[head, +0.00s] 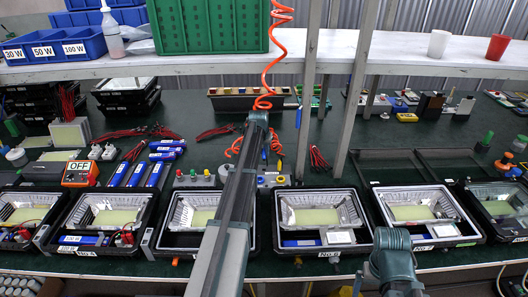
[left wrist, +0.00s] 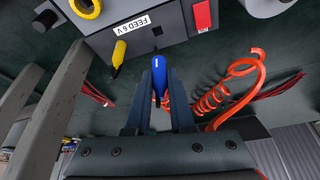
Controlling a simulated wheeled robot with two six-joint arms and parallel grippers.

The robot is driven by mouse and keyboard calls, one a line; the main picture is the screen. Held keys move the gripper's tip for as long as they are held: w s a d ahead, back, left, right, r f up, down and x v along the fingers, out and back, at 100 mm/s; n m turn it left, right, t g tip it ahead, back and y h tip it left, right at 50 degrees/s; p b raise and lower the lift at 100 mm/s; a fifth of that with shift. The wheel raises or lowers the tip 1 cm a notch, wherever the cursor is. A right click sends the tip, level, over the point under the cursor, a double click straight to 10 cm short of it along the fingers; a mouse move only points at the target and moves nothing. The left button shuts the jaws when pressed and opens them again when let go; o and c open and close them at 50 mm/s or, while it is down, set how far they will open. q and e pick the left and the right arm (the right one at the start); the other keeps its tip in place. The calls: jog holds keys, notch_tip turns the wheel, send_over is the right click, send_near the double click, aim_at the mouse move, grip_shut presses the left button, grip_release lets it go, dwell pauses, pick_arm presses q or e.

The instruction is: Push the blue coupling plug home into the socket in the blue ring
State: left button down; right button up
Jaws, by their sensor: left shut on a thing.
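In the left wrist view my left gripper (left wrist: 160,76) is shut on the blue plug (left wrist: 159,66), which sits between its two fingers. The plug points at the grey box marked FEED 6 V (left wrist: 165,25) and appears apart from it. In the head view a bit of the blue plug (head: 264,155) shows beside my left arm, behind the grey box (head: 273,181). I cannot make out the blue ring or its socket in either view.
A yellow ring (left wrist: 85,7) is on the box; a yellow plug (left wrist: 118,52) lies beside it. An orange coiled hose (left wrist: 236,80) hangs close by. Floodlight housings (head: 322,215) line the front of the table. Shelf posts (head: 354,100) stand right of my left arm.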

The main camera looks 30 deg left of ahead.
pick_arm(q)
notch_tip(320, 180, up, 3)
jog(key=shift+p, duration=0.9)
jog(key=shift+s+d+f, duration=0.1)
jog(key=shift+s, duration=0.15)
jog(key=s+d, duration=0.2)
jog(key=s, duration=0.5)
jog(key=shift+s+d+f+b, duration=0.15)
jog(key=shift+f+b, duration=0.1)
jog(key=shift+b, duration=0.1)
pick_arm(e)
notch_tip(320, 180, up, 2)
jog(key=shift+r, duration=0.15)
pick_arm(q)
jog(key=shift+f, duration=0.1)
jog(key=b, duration=0.6)
send_over(261, 178)
jog(key=s, duration=0.1)
jog(key=f, duration=0.5)
jog(key=shift+s+d+f, duration=0.1)
jog(key=shift+s+f, duration=0.1)
jog(key=shift+f, duration=0.2)
pick_arm(e)
notch_tip(261, 178, down, 6)
pick_arm(q)
jog(key=shift+f+b, duration=1.35)
jog(key=shift+b, duration=0.05)
pick_arm(e)
jog(key=shift+f, duration=1.35)
